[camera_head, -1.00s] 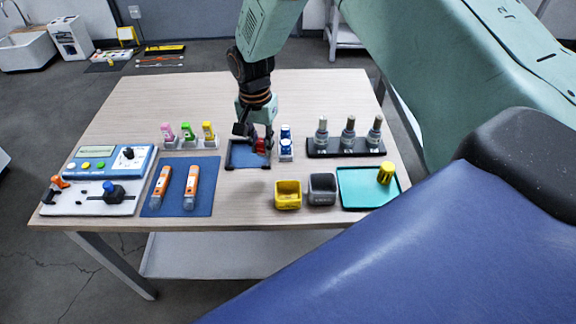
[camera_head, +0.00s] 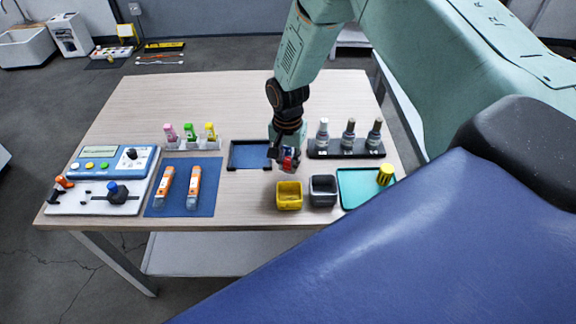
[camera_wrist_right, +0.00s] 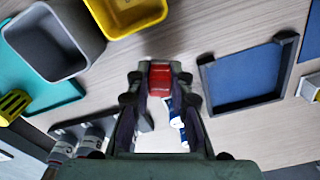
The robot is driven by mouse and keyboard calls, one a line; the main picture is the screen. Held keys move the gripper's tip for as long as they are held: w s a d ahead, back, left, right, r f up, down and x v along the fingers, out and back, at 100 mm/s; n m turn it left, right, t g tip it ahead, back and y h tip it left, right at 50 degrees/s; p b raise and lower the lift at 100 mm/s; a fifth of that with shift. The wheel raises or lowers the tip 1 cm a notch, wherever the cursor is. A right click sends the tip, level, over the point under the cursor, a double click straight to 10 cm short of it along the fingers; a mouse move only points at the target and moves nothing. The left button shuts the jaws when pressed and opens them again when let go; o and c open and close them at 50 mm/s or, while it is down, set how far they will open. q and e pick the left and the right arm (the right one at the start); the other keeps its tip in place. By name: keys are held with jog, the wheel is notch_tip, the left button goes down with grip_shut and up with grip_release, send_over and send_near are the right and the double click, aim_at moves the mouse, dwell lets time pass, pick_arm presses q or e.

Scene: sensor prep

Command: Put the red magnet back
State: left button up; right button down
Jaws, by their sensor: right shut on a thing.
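My right gripper (camera_head: 288,164) is shut on the red magnet (camera_wrist_right: 160,78). In the right wrist view the red block sits between the two fingertips (camera_wrist_right: 158,88). In the head view a little red of the magnet (camera_head: 289,160) shows among the fingers. The gripper hangs just behind the yellow bin (camera_head: 289,201), to the right of the dark-framed blue tray (camera_head: 250,155). The tray looks empty in both views. Blue-and-white bottles (camera_wrist_right: 179,118) lie below the gripper in the wrist view, mostly hidden behind it in the head view. My left gripper is not in view.
A grey bin (camera_head: 323,195) stands right of the yellow one. A teal tray (camera_head: 357,192) holds a yellow cylinder (camera_head: 385,174). A black rack (camera_head: 320,151) holds bottles behind. A blue mat (camera_head: 210,195) with orange tubes lies left. The table's back is clear.

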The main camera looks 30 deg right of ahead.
jog(key=shift+d+f, duration=0.1)
jog(key=shift+f, duration=0.65)
jog(key=shift+w+d+f, duration=0.1)
jog(key=shift+w+f, duration=0.05)
jog(key=shift+f, duration=0.1)
jog(key=c, duration=1.6)
grip_release()
jog(key=o, duration=0.4)
jog(key=shift+f, duration=0.1)
